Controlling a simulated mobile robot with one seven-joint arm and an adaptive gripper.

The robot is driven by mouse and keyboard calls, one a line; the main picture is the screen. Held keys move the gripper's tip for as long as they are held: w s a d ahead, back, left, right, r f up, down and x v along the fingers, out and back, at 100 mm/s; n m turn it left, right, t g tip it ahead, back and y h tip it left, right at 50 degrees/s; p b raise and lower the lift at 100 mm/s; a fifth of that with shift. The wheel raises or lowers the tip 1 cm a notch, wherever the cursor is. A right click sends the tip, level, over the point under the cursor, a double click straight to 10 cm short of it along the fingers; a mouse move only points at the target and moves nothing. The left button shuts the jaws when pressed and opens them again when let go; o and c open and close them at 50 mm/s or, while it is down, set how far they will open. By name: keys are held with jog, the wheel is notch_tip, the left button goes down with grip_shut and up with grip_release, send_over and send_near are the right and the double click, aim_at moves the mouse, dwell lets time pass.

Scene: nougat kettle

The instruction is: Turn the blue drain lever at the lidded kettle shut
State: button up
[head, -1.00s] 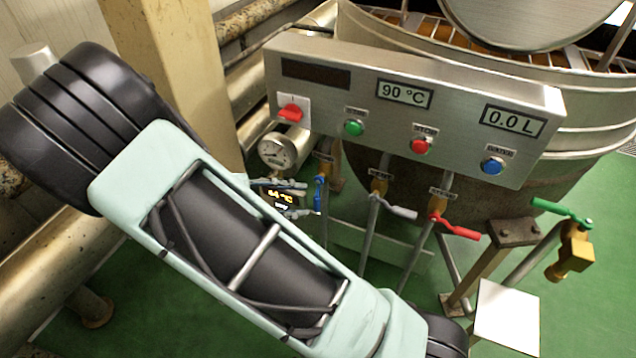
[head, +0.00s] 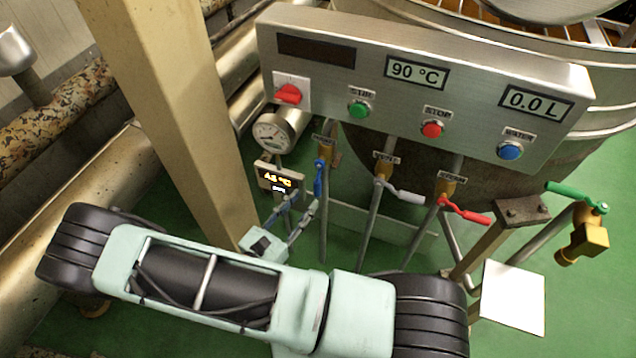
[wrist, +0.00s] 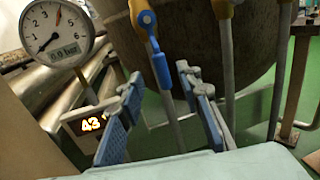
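The blue lever (head: 318,180) hangs down along its pipe, below a brass valve under the left part of the control panel. In the wrist view the blue lever (wrist: 160,68) shows between and beyond my fingertips. My gripper (head: 302,203) is open and empty, just below and left of the lever's lower end. Its two blue fingers with grey tips also show in the wrist view (wrist: 160,76), spread apart. I see no clear contact with the lever. The kettle (head: 590,85) stands behind the panel, its lid (head: 545,8) cut off at the top.
A white-handled lever (head: 403,195) and a red lever (head: 465,212) sit right of the blue one. A gauge (head: 275,133) and small display (head: 278,180) are close on the left. A beige column (head: 165,100) stands left. A green-handled tap (head: 577,195) is far right.

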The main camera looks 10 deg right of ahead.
aim_at(315, 187)
jog(key=x, duration=0.7)
jog(key=shift+w+d+b, duration=0.25)
jog(key=shift+b, duration=0.05)
jog(key=shift+c, duration=0.4)
grip_shut()
